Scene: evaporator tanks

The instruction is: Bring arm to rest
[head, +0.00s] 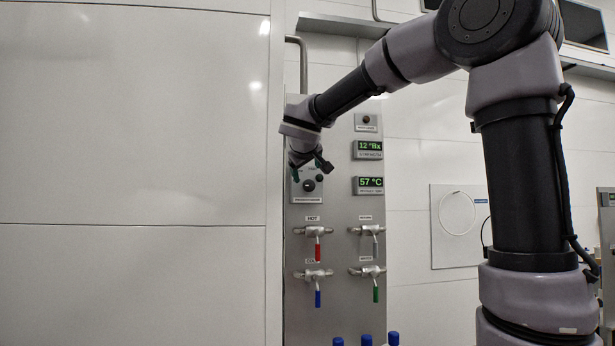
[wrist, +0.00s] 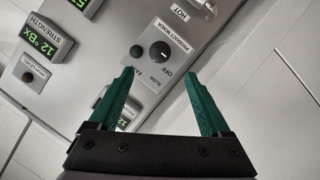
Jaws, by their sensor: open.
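My arm reaches from the right across the head view to the steel control panel (head: 340,210). My gripper (head: 316,165) is in front of the panel's upper left, near a black rotary knob (head: 309,185). In the wrist view my gripper (wrist: 159,74) has its two green fingers spread wide with nothing between them. The knob (wrist: 160,52) shows just beyond the gap between the fingertips, apart from both. Its plate carries the marks OFF, SLOW and FAST. I cannot tell exactly where the knob points.
The panel has lit displays reading 12 °Bx (head: 368,150) and 57 °C (head: 369,186). Below are valves with red (head: 317,251), blue (head: 317,298), grey (head: 375,249) and green (head: 375,293) handles. Blue-capped bottles (head: 393,338) show at the bottom edge. A plain wall (head: 130,120) fills the left.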

